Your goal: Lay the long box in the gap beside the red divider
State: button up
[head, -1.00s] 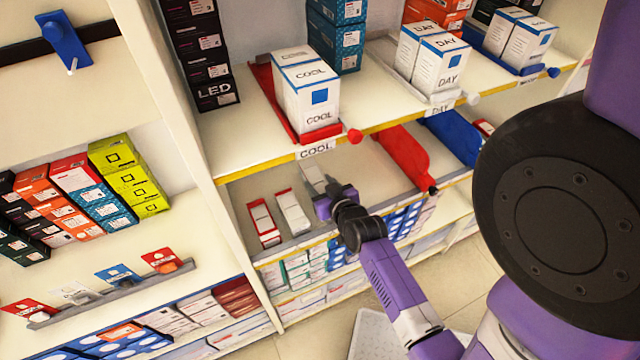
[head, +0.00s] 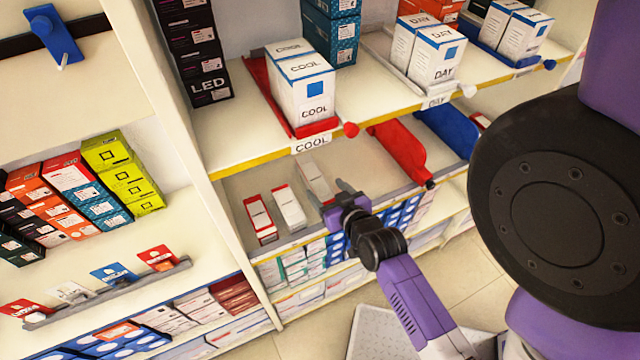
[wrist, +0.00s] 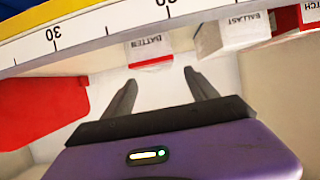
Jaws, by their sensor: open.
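The long box (head: 313,180), white with a red end, lies on the lower shelf, left of the red divider (head: 402,152) with bare shelf between them. In the wrist view its end, marked BATTEN (wrist: 148,48), shows just beyond my fingertips. The red divider (wrist: 45,105) stands at the left there. My gripper (head: 336,192) is at the shelf front, close to the box's near right side. In the wrist view my gripper (wrist: 160,80) is open, with bare shelf between its fingers.
Two smaller boxes, one red and white (head: 260,219) and one white (head: 289,208), lie left of the long box. A blue divider (head: 448,130) stands right of the red one. The upper shelf, with COOL boxes (head: 303,90), overhangs the lower shelf. A yellow-edged rail (wrist: 100,30) crosses the wrist view.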

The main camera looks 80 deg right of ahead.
jog(key=v, duration=0.4)
jog(key=shift+s+a, duration=0.15)
jog(key=s+a+r+n+t+y, duration=0.1)
jog(key=a+r+n+t+y, duration=0.1)
jog(key=a, duration=0.7)
jog(key=s+a+r+n+t+y, duration=0.1)
jog(key=a+r+n+t+y, duration=0.1)
jog(key=a+r+n+y, duration=0.2)
jog(key=s+a+r+n+t+y, duration=0.2)
jog(key=a+r, duration=0.5)
jog(key=a, duration=0.7)
jog(key=shift+a+r+n+y, duration=0.2)
jog(key=shift+n+y, duration=0.7)
jog(key=shift+y, duration=0.3)
jog(key=shift+s, duration=0.1)
jog(key=shift+f+b, duration=0.3)
jog(key=shift+b, duration=0.2)
